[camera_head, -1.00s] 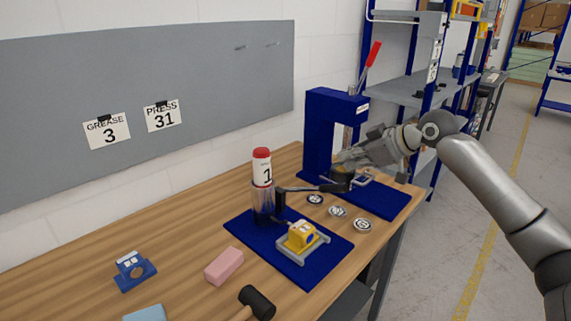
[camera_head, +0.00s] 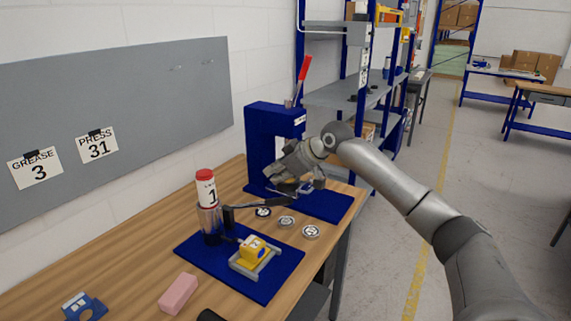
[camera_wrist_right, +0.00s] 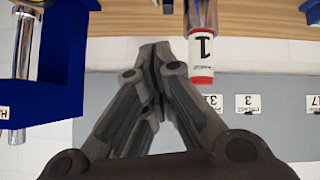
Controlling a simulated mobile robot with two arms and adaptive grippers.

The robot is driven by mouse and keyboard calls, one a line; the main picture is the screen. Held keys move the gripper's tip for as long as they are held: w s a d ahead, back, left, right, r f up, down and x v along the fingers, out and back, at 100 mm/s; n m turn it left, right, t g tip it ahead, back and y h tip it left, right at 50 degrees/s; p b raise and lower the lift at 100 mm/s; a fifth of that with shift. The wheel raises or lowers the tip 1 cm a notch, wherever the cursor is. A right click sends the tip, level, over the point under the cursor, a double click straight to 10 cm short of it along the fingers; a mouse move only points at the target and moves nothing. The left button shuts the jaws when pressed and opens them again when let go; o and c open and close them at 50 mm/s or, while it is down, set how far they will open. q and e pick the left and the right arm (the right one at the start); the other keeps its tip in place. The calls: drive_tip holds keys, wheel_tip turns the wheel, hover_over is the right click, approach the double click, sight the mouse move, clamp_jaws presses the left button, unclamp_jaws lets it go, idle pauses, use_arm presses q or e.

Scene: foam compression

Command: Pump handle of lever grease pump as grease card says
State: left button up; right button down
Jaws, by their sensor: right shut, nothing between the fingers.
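The lever grease pump (camera_head: 210,222) stands on a blue mat. In the right wrist view the shut fingers (camera_wrist_right: 155,52) point toward the table edge, beside the pump's labelled top (camera_wrist_right: 201,46). The grease card (camera_head: 37,168) on the grey board reads 3. My left gripper is out of view.
A yellow block (camera_head: 252,248) sits in a grey holder on the pump's mat (camera_head: 268,287). Several round tins (camera_head: 287,222) lie between the mats. A blue press (camera_head: 262,140) with a red lever stands behind my right gripper. The press card (camera_head: 97,146) reads 31. A pink block (camera_head: 178,294) lies in front.

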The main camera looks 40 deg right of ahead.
sight(275, 201)
drive_tip(key=f, duration=0.1)
drive_tip(key=w+f+p, duration=0.1)
drive_tip(key=f, duration=0.1)
drive_tip(key=f+p, duration=0.1)
drive_tip(key=shift+w+f, duration=0.3)
drive_tip(key=shift+s+d+f, duration=0.35)
drive_tip(key=shift+f, duration=0.2)
drive_tip(key=shift+w+a, duration=0.1)
drive_tip(key=shift+w, duration=0.05)
drive_tip(key=shift+f, duration=0.1)
